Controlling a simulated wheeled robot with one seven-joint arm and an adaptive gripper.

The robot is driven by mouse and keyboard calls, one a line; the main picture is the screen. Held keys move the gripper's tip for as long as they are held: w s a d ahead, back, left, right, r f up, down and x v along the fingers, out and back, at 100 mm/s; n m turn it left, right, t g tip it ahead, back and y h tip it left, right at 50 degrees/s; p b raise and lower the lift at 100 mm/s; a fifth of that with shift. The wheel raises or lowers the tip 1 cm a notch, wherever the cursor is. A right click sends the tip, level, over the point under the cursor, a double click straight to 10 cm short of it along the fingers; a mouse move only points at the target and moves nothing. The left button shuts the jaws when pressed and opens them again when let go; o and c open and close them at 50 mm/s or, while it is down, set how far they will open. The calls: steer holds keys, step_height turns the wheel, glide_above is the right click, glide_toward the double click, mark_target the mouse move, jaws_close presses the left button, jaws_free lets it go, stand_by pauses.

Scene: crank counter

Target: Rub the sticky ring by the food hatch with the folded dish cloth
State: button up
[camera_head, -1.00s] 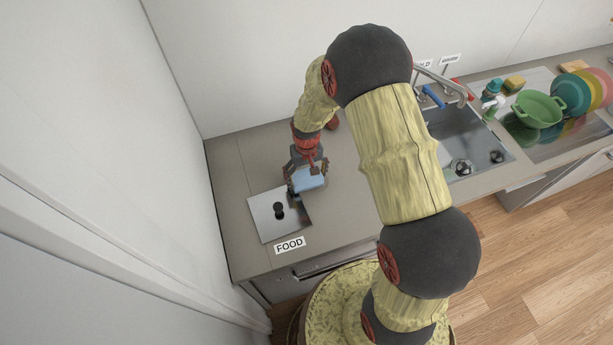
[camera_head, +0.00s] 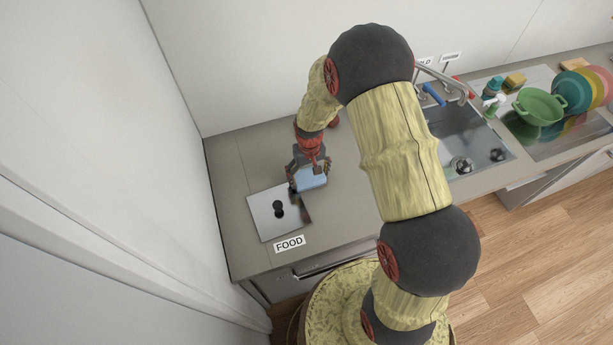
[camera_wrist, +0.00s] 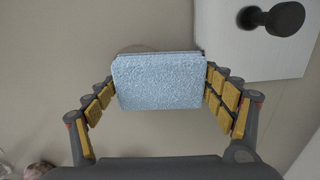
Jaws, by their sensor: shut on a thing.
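The folded dish cloth (camera_wrist: 158,82) is light blue and is held between the two fingers of my gripper (camera_wrist: 160,88). In the head view the cloth (camera_head: 312,179) is at the counter beside the right edge of the food hatch (camera_head: 262,217), below my gripper (camera_head: 307,172). The hatch is a pale metal plate with a black knob, and its corner shows at the upper right of the wrist view (camera_wrist: 225,50). A faint curved edge of the sticky ring (camera_wrist: 130,49) shows just beyond the cloth; the cloth hides most of it. I cannot tell whether the cloth touches the counter.
A FOOD label (camera_head: 289,243) is on the counter's front edge. The sink (camera_head: 455,135) with its tap lies to the right, then a green colander (camera_head: 538,108) and coloured plates (camera_head: 578,88). The counter (camera_head: 240,160) behind the hatch is clear. A wall closes the left side.

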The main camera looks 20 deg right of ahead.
steer(key=shift+d, duration=1.45)
steer(key=shift+d+f+b, duration=0.15)
steer(key=shift+d+b, duration=0.15)
steer(key=shift+d, duration=1.6)
steer(key=shift+f, duration=0.15)
steer(key=shift+a, duration=0.15)
steer(key=shift+a+f, duration=0.1)
steer(key=shift+a, duration=2.65)
steer(key=shift+s+a, duration=0.1)
steer(key=shift+a, duration=0.6)
steer(key=c, duration=0.4)
